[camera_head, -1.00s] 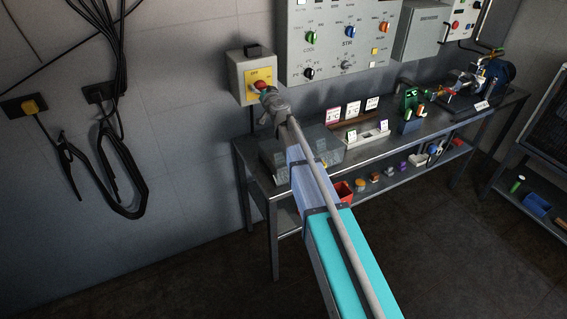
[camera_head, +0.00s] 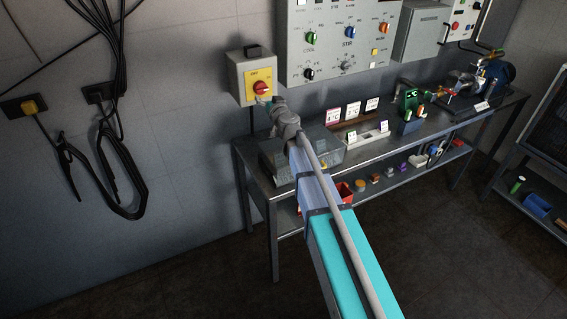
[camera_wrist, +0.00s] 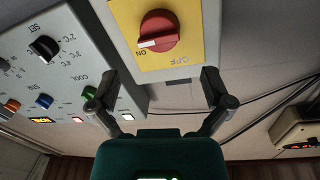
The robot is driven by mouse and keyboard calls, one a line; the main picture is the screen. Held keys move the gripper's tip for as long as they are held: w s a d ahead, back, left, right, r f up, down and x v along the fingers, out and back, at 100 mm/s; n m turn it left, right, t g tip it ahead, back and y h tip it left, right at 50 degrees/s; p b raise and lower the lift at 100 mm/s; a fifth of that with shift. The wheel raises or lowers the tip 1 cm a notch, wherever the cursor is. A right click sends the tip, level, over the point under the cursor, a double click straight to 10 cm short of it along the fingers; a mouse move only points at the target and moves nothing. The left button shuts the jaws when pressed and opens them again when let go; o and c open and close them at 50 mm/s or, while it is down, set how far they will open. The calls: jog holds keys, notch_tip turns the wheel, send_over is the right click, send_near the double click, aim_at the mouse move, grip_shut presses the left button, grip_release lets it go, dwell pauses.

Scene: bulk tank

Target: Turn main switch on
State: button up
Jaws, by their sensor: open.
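The main switch is a red rotary knob (camera_head: 261,88) on a yellow plate (camera_head: 250,77) on a grey wall box (camera_head: 238,82). In the wrist view the knob (camera_wrist: 158,31) shows near the top, and the plate's lettering appears upside down. Its white mark points left in that view, beside the ON label (camera_wrist: 141,51); the OFF label (camera_wrist: 168,62) is nearby. My gripper (camera_head: 263,100) is just below and in front of the knob, apart from it. In the wrist view my gripper (camera_wrist: 160,88) has its fingers spread wide with nothing between them.
A grey control panel (camera_head: 330,70) with coloured knobs hangs to the right of the switch box. A metal bench (camera_head: 375,145) below holds cards, a clear box and a pump assembly. Cables (camera_head: 115,160) hang on the wall at left. The floor in front is clear.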

jog(key=s+d+f+n+g+p, duration=0.1)
jog(key=s+f+g, duration=0.2)
jog(key=s, duration=0.5)
jog(key=s+d+f+n+g+p, duration=0.1)
jog(key=s+f+g+p, duration=0.1)
jog(key=s, duration=0.6)
jog(key=s+d+f+n+g+p, duration=0.1)
jog(key=s+f+g, duration=0.3)
jog(key=s+g, duration=0.2)
jog(key=shift+s+d+y+p, duration=0.2)
jog(key=shift+s+y+p, duration=0.15)
jog(key=shift+s, duration=0.65)
jog(key=s+d+f+m+g+h+p, duration=0.2)
jog(key=s+d+m+g+h, duration=0.2)
jog(key=s+d, duration=0.7)
jog(key=s+g+h, duration=0.2)
jog(key=shift+s+d+p, duration=0.3)
jog(key=shift+d+p, duration=0.05)
jog(key=shift+f, duration=0.1)
